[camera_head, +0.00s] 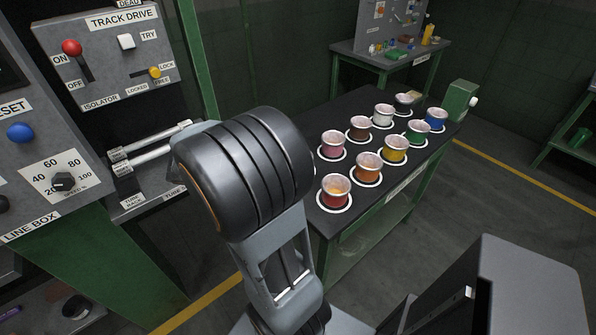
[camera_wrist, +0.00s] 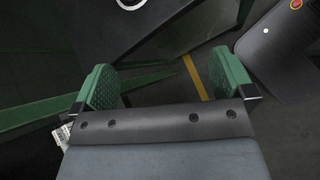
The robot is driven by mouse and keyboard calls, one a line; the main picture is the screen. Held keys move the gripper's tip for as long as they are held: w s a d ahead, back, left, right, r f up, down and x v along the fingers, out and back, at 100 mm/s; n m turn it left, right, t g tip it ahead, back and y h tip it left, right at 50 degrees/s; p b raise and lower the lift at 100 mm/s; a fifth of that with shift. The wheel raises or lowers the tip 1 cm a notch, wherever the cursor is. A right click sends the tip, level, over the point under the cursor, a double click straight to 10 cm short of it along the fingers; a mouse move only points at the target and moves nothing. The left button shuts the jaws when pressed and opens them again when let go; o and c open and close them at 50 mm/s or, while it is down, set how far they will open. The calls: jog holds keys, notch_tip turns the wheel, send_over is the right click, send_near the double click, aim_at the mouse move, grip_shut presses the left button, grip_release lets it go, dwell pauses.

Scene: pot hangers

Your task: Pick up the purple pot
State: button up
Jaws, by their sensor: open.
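I see no clearly purple pot in the head view. A pink pot (camera_head: 332,145) stands in the back row on the dark bench (camera_head: 372,102). Just left of it, a sliver of a pale edge shows from behind my arm; its pot and colour are hidden. My gripper (camera_wrist: 165,80) is open in the wrist view, its two green pads wide apart with nothing between them. In the head view my arm hides the gripper. Part of a white ring (camera_wrist: 131,4) on a dark surface shows at the wrist view's top edge, with no pot visible there.
The front row holds red (camera_head: 336,191), orange (camera_head: 368,168), yellow (camera_head: 395,149), green (camera_head: 418,131) and blue (camera_head: 436,119) pots. Brown (camera_head: 360,128), white (camera_head: 383,115) and grey (camera_head: 405,101) pots stand behind. A control panel (camera_head: 120,50) is at left.

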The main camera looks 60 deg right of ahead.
jog(key=d+f+n+h, duration=0.1)
jog(key=d+f, duration=0.1)
jog(key=d, duration=0.3)
jog(key=d+f+n+g+h+b, duration=0.1)
jog(key=d+f+n, duration=0.1)
jog(key=d, duration=0.3)
jog(key=d+f+n+h+b, duration=0.1)
jog(key=d+f+n+h, duration=0.1)
jog(key=d, duration=0.4)
jog(key=shift+s+f+g, duration=0.4)
jog(key=shift+f, duration=0.25)
jog(key=shift+x, duration=3.3)
jog(key=shift+w+r, duration=0.1)
jog(key=c, duration=0.6)
